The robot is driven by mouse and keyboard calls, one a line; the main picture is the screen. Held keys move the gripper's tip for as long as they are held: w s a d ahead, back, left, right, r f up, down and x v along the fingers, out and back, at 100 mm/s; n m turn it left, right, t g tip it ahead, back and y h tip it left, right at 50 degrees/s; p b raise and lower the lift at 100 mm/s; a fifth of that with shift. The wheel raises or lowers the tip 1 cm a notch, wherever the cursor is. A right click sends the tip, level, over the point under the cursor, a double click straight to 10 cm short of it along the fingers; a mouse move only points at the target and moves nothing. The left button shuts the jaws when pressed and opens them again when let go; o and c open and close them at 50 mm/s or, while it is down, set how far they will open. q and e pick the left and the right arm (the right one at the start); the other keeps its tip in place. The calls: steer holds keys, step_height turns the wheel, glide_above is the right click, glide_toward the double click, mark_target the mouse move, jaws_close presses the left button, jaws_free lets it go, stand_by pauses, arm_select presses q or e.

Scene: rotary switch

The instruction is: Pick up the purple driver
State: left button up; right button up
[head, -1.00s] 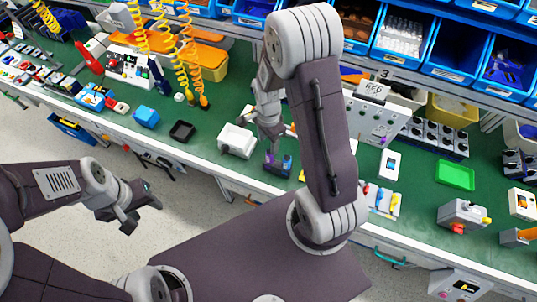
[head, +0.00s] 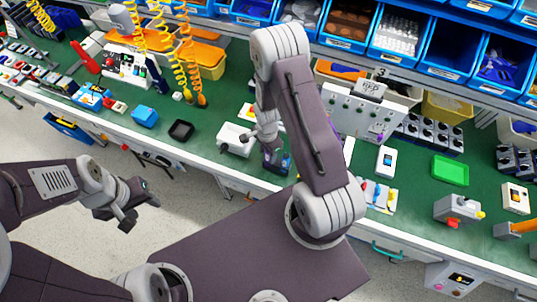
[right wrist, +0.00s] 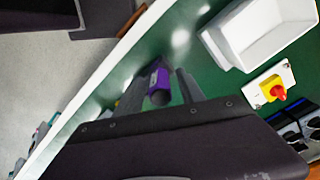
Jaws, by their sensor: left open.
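The purple driver (right wrist: 159,78) shows in the right wrist view, with a purple handle and a dark, rounded near end. It lies between the two fingers of my right gripper (right wrist: 160,88). A narrow gap shows between the handle and the right-hand finger; contact on the other side is unclear. In the head view my right gripper (head: 276,163) is low over the green bench near its front edge, and it hides most of the driver there. My left gripper (head: 138,208) is open and empty over the floor, in front of the bench.
A white tray (head: 235,139) stands just left of my right gripper. A switch with a red and yellow knob (right wrist: 274,91) is near that tray in the wrist view. A black tray (head: 181,130) and a blue box (head: 145,116) sit further left. Blue bins line the back.

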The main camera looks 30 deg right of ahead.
steer(key=shift+s, duration=0.1)
jaws_close()
steer(key=shift+r, duration=0.3)
step_height(320, 180, up, 10)
steer(key=shift+f+b, duration=0.25)
steer(key=shift+b, duration=0.15)
step_height(320, 180, up, 8)
steer(key=p, duration=0.7)
steer(key=shift+f, duration=0.25)
